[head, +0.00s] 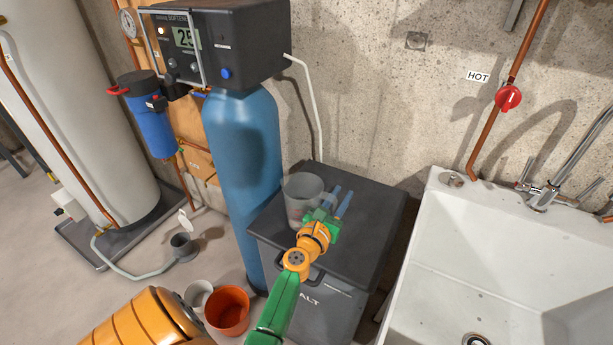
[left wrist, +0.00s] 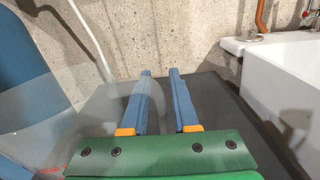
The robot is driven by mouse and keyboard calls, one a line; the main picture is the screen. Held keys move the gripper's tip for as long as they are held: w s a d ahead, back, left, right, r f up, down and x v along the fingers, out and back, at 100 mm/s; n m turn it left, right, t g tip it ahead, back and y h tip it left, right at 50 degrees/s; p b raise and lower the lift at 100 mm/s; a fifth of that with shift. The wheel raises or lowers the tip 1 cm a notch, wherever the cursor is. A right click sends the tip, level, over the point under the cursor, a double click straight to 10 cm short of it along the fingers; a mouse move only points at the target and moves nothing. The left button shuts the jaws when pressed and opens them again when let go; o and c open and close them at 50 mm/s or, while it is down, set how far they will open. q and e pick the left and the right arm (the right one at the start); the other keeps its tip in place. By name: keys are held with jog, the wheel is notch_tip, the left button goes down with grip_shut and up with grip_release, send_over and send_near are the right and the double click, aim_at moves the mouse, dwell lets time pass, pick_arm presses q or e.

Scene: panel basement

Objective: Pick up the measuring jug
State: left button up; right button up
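The measuring jug (head: 302,196) is a clear, greyish vessel. It stands upright on the dark lid of the salt bin (head: 376,213), near the lid's left side. My left gripper (head: 343,191) is over the lid just right of the jug, its two blue fingers pointing toward the wall. In the left wrist view the fingers (left wrist: 160,72) are apart with nothing between them. The see-through jug (left wrist: 40,108) fills the left of that view, beside the left finger; whether they touch I cannot tell. My right gripper is not in view.
A blue softener tank (head: 243,165) stands left of the bin. A white sink (head: 440,235) is close on the right. An orange bucket (head: 228,311) and a grey pot (head: 197,295) are on the floor. The lid's right part is clear.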

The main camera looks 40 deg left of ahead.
pick_arm(q)
jog(key=shift+s, duration=0.1)
grip_shut()
jog(key=shift+r, duration=0.1)
dwell(1.1)
